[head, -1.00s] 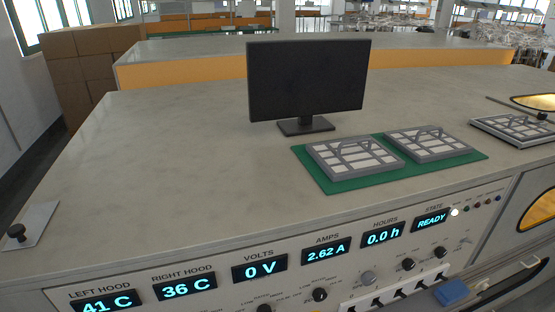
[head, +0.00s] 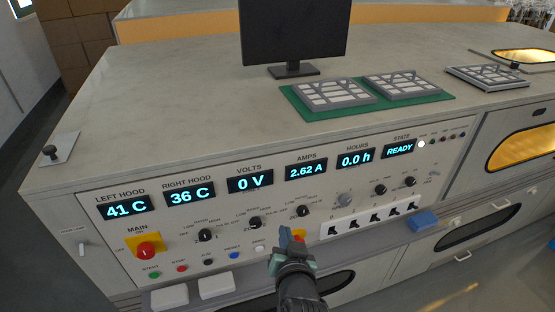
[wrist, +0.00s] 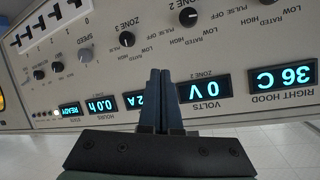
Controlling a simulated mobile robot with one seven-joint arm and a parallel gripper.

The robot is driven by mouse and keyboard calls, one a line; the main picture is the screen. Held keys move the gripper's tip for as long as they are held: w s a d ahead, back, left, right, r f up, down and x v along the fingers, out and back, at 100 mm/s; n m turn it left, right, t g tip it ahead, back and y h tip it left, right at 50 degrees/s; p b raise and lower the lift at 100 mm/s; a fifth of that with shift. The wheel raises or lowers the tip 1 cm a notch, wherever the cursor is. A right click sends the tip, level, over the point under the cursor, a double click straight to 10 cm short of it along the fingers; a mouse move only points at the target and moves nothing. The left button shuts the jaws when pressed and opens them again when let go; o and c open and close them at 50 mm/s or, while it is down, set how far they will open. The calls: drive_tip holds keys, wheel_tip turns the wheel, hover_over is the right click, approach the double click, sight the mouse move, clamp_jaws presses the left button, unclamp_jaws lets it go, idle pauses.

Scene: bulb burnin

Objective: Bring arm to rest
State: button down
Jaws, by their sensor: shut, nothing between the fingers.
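My gripper (head: 291,240) shows at the bottom middle of the head view, in front of the lower part of the control panel (head: 120,233). Its fingers are shut with nothing between them. In the wrist view my gripper (wrist: 160,75) has its two fingers together, pointing at the panel, which appears upside down. The fingers partly cover the amps display (wrist: 135,101). In the head view the displays read 41 C, 36 C, 0 V, 2.62 A, 0.0 h and READY. I cannot tell whether the fingertips touch the panel.
A monitor (head: 294,30) stands on the bench top (head: 170,90). Two grey trays (head: 334,94) lie on a green mat (head: 300,113). A red main knob (head: 146,250) and several selector knobs stick out of the panel. A blue block (head: 424,221) sits on the ledge at right.

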wheel_tip(320, 180, up, 33)
drive_tip(key=a+n+t, duration=0.1)
drive_tip(key=n+t, duration=0.1)
drive_tip(key=t, duration=0.5)
drive_tip(key=s+r+t, duration=0.3)
drive_tip(key=s+r, duration=0.5)
drive_tip(key=r, duration=0.3)
drive_tip(key=s+r+n+t+h, duration=0.1)
drive_tip(key=s+r+t, duration=0.2)
drive_tip(key=s+r, duration=0.6)
drive_tip(key=shift+a+r+t, duration=0.4)
drive_tip(key=shift+r, duration=0.55)
